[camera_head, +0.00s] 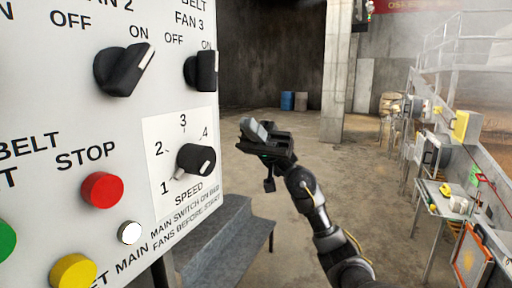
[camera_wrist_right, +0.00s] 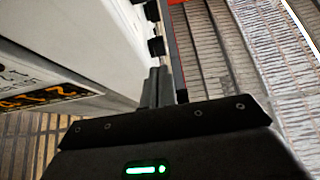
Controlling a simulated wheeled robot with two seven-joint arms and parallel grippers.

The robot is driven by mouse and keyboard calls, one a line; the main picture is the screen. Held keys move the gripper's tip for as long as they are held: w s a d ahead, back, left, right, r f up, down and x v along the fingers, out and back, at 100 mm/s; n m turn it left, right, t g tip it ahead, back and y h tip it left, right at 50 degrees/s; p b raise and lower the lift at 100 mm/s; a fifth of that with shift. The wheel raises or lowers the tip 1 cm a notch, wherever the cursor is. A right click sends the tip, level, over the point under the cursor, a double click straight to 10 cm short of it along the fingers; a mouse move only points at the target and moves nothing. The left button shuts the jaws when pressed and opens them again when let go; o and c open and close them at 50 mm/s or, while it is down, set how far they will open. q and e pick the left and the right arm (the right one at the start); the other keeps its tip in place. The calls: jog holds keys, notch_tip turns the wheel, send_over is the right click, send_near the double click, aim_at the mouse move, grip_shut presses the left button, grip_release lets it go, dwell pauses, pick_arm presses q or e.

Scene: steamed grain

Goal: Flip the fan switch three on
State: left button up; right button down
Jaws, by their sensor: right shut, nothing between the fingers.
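The fan 3 switch (camera_head: 201,71) is a black rotary knob near the right edge of the white control panel (camera_head: 60,110). Its white mark is on its right side, at the top, just below the ON label. My right gripper (camera_head: 252,130) is shut and empty, to the right of the panel and lower than the switch, apart from it. In the right wrist view its closed fingers (camera_wrist_right: 158,86) are beside the panel's edge, and black knobs (camera_wrist_right: 156,47) stick out beyond them; I cannot tell which knobs these are. My left gripper is out of view.
The fan 2 knob (camera_head: 124,69) sits left of the switch, with the speed knob (camera_head: 196,160) below. Red (camera_head: 102,190), yellow (camera_head: 74,271) and white (camera_head: 130,233) buttons are lower. A grey metal ledge (camera_head: 228,240) stands below. Open floor lies behind my arm.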

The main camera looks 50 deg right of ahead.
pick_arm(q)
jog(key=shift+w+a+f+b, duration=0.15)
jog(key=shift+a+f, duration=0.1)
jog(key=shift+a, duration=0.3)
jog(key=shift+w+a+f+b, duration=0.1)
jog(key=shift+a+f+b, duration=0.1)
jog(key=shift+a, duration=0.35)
pick_arm(e)
jog(key=shift+w+d+f, duration=0.15)
jog(key=shift+d+f, duration=0.25)
jog(key=shift+f, duration=0.15)
jog(key=shift+w+d+f, duration=0.15)
jog(key=shift+d+f, duration=0.25)
jog(key=shift+f, duration=0.15)
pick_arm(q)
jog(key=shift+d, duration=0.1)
